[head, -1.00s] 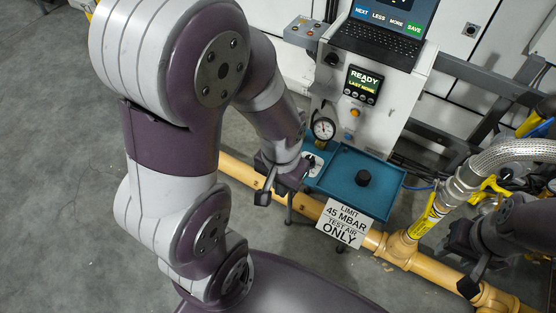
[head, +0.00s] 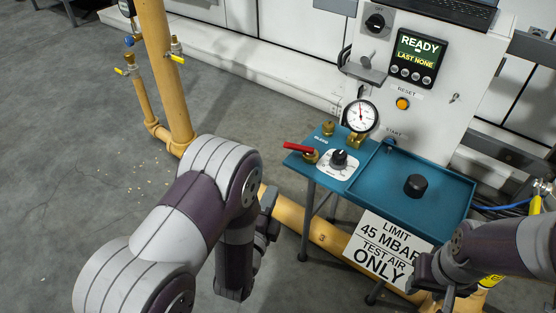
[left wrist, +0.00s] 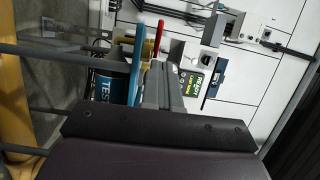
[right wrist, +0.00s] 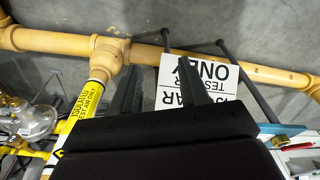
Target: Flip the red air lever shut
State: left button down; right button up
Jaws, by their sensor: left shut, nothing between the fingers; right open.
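The red air lever (head: 299,147) sits on a brass valve at the left end of the blue bench top (head: 325,180).
A pressure gauge (head: 361,115) and a black dial (head: 339,158) stand close right of the lever. A tray (head: 445,184) holds a black knob (head: 415,185). A limit sign (head: 384,249) hangs in front. Yellow pipes (head: 166,70) rise at left.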

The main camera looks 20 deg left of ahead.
aim_at(287, 147)
pick_arm(q)
jog(key=w+b, duration=0.3)
jog(key=w, duration=0.4)
jog(key=w+b, duration=0.3)
jog(key=w, duration=0.3)
jog(key=shift+w+d+f, duration=0.15)
jog(key=shift+w+d, duration=0.05)
jog(key=shift+w, duration=0.3)
jog(key=shift+w+a+r, duration=0.1)
jog(key=shift+r, duration=0.1)
jog(key=shift+w+a+p, duration=0.4)
jog(key=shift+w+p, duration=0.25)
jog(key=shift+w, duration=0.15)
jog(key=shift+w+a, duration=0.1)
